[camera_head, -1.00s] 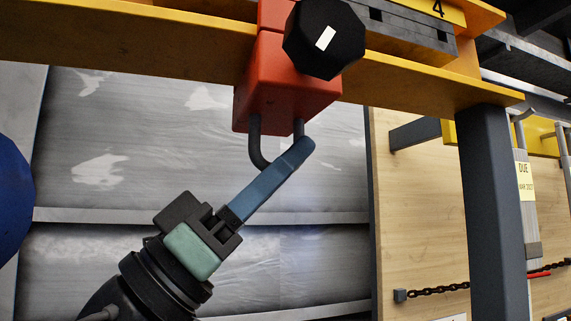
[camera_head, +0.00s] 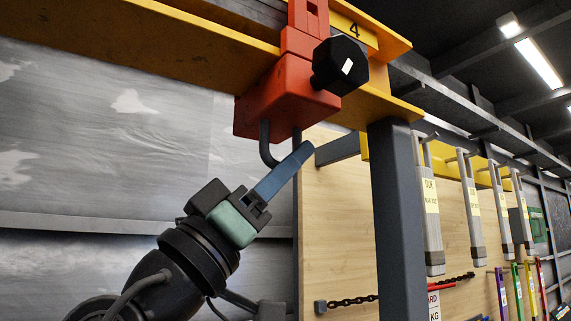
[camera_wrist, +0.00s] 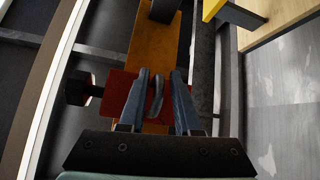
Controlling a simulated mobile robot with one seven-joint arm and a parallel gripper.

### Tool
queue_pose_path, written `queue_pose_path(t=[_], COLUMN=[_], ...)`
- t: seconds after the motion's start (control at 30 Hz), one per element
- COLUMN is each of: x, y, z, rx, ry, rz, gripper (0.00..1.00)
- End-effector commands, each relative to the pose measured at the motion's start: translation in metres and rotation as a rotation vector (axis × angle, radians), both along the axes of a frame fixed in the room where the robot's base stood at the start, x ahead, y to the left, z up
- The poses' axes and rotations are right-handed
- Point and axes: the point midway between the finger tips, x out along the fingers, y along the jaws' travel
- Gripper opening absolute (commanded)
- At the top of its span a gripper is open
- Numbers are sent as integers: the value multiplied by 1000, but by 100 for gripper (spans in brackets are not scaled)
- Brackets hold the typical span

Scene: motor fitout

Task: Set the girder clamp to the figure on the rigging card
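The red girder clamp (camera_head: 285,100) hangs on the yellow girder (camera_head: 195,32), with a dark U-shaped loop (camera_head: 266,148) under it. A black faceted knob (camera_head: 330,72) with a white mark is on its side; the knob also shows in the wrist view (camera_wrist: 78,88). My gripper (camera_head: 303,150) reaches up to the loop from below. In the wrist view my gripper (camera_wrist: 158,84) has its two blue fingers apart, with the loop (camera_wrist: 155,98) between them and gaps visible.
A dark upright post (camera_head: 396,210) stands right of the clamp. Behind it is a wooden board (camera_head: 335,245) with a chain (camera_head: 352,301). Grey slings with yellow tags (camera_head: 430,215) hang farther right.

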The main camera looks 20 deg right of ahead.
Motion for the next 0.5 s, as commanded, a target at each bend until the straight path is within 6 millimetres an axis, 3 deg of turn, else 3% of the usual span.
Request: queue_pose_path(t=[0.33, 0.5], x=[-1, -5], y=[0, 10], z=[0, -13], rx=[1, 1], ry=[-3, -3], rz=[-1, 1], gripper=[45, 45])
